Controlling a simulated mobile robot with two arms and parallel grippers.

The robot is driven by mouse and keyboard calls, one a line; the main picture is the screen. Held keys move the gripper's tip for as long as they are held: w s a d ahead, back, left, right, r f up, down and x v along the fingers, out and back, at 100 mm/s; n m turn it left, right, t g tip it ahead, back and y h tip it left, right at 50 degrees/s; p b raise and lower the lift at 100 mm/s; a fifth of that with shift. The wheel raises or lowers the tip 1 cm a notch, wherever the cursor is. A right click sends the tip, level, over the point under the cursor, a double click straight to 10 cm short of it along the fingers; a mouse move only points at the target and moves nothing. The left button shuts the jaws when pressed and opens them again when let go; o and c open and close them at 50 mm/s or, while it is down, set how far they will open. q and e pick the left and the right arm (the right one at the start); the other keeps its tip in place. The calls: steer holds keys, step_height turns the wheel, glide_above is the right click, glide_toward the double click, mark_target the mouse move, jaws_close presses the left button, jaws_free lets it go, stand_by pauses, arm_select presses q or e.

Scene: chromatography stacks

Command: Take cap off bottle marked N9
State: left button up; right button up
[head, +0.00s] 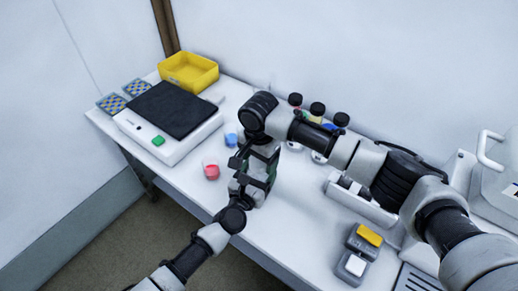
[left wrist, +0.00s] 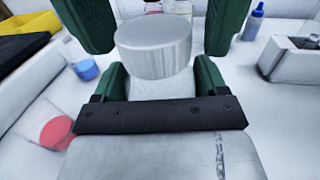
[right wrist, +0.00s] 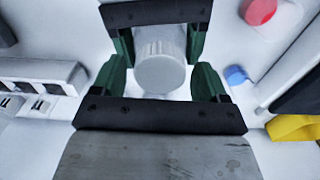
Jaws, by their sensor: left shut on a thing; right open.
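A pale grey, ribbed round cap (left wrist: 153,45) stands between green fingers in the left wrist view; it also shows from above in the right wrist view (right wrist: 160,72). My left gripper (left wrist: 162,82) is shut on the bottle below this cap. The bottle's body is mostly hidden by the fingers, and no N9 mark can be read. My right gripper (right wrist: 166,86) is open, its fingers spread on either side of the cap with gaps. In the head view both grippers meet above the table, the left (head: 252,185) below the right (head: 262,154).
A balance (head: 150,128) and yellow bin (head: 188,72) are farther left. Several dark-capped bottles (head: 317,108) stand behind my right arm. Small yellow and white boxes (head: 366,236) sit at front right.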

steer(key=shift+f, duration=0.3)
